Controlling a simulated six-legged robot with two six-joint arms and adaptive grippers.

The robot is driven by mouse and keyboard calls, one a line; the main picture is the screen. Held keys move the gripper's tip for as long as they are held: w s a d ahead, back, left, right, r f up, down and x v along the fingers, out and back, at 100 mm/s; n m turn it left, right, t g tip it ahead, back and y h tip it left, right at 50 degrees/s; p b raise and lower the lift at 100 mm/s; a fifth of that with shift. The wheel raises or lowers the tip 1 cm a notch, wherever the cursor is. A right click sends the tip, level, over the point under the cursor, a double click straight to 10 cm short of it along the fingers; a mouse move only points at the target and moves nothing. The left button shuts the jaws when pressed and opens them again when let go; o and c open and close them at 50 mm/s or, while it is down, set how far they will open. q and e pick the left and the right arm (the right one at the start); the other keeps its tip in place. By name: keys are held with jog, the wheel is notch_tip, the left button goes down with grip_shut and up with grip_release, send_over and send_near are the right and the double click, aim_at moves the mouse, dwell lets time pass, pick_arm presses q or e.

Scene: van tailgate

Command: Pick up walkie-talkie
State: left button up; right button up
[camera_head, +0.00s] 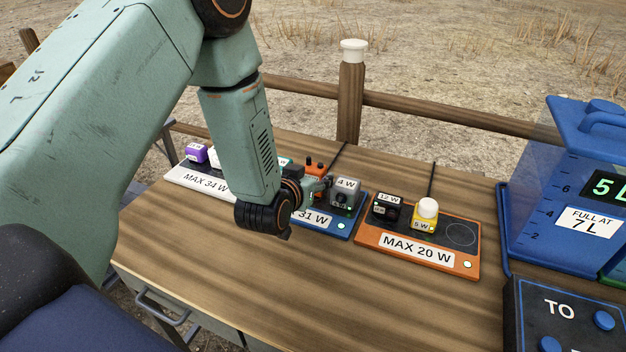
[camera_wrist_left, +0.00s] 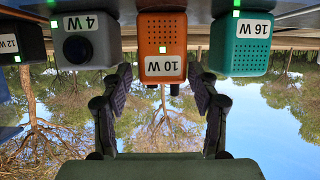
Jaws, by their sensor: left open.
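The likely walkie-talkie is an orange box with dark knobs (camera_head: 315,168), partly hidden behind my left gripper (camera_head: 318,186) in the head view. In the left wrist view, which is upside down, the orange box (camera_wrist_left: 162,35) carries a 10 W label and a small green light. My left gripper (camera_wrist_left: 161,88) is open there, its two fingers spread to either side of the box's line. Its knobbed end lies near the level of the fingertips. I see no clear contact. The box stands on the blue pad (camera_head: 345,232). My right gripper is not in view.
A grey 4 W device (camera_head: 347,187) and a teal 16 W device (camera_wrist_left: 240,45) flank the orange box closely. An orange MAX 20 W pad (camera_head: 467,240) holds black and yellow devices. A white MAX 34 W pad (camera_head: 176,173) lies left. A blue water container (camera_head: 530,215) stands right.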

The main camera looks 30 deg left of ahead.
aim_at(310, 175)
pick_arm(q)
jog(key=shift+w+a+f, duration=0.2)
jog(key=shift+w+f, duration=0.15)
jog(key=shift+w, duration=0.15)
jog(key=shift+w+a+f, duration=0.2)
jog(key=shift+w+f, duration=0.1)
jog(key=shift+w, duration=0.2)
jog(key=shift+w+d, duration=0.15)
jog(key=shift+w, duration=0.2)
jog(key=c, duration=0.9)
jog(key=shift+c, duration=0.7)
